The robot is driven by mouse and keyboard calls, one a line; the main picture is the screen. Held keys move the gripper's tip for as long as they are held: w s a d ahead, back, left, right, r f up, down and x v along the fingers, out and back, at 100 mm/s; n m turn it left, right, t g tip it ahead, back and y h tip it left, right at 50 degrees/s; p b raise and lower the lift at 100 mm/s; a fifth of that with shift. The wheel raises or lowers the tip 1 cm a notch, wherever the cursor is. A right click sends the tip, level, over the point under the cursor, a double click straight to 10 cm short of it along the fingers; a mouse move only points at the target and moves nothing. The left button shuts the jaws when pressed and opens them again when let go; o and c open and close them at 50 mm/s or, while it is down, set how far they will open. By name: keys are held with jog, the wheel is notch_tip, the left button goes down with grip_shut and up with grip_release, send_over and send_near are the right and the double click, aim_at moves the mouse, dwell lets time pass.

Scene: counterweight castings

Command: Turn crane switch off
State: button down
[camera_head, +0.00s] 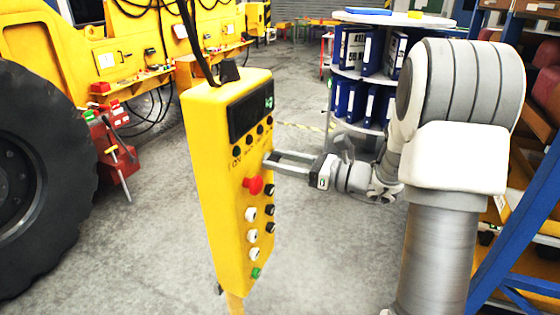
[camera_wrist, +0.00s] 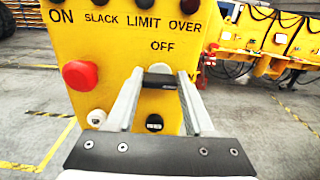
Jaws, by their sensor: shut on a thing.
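The yellow crane control box (camera_head: 212,150) hangs upright in the middle of the head view. Its panel fills the upper middle of the wrist view (camera_wrist: 115,50). A black switch (camera_wrist: 158,77) sits under the printed word OFF. My gripper (camera_head: 268,162) reaches the panel from the right, just above the red button (camera_head: 253,185). In the wrist view its two grey fingers (camera_wrist: 158,85) stand on either side of the black switch, shut on it. In the head view the switch is hidden by the fingers.
A red button (camera_wrist: 81,75), a white button (camera_wrist: 96,118) and a black button (camera_wrist: 154,122) lie close to the fingers. A yellow vehicle with a large tyre (camera_head: 40,180) stands at left. A round shelf with binders (camera_head: 365,100) stands behind my arm. Grey floor is open between them.

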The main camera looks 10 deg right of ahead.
jog(key=shift+f+n+b, duration=0.15)
jog(key=shift+n+b, duration=0.15)
jog(key=shift+b, duration=0.15)
jog(key=n+b, duration=0.8)
jog(key=b, duration=0.5)
jog(key=n+b, duration=0.9)
jog(key=b, duration=0.4)
jog(key=shift+s+a+f, duration=0.1)
jog(key=shift+s+f, duration=0.05)
jog(key=shift+s, duration=0.05)
jog(key=shift+n, duration=0.3)
jog(key=shift+c, duration=1.4)
grip_release()
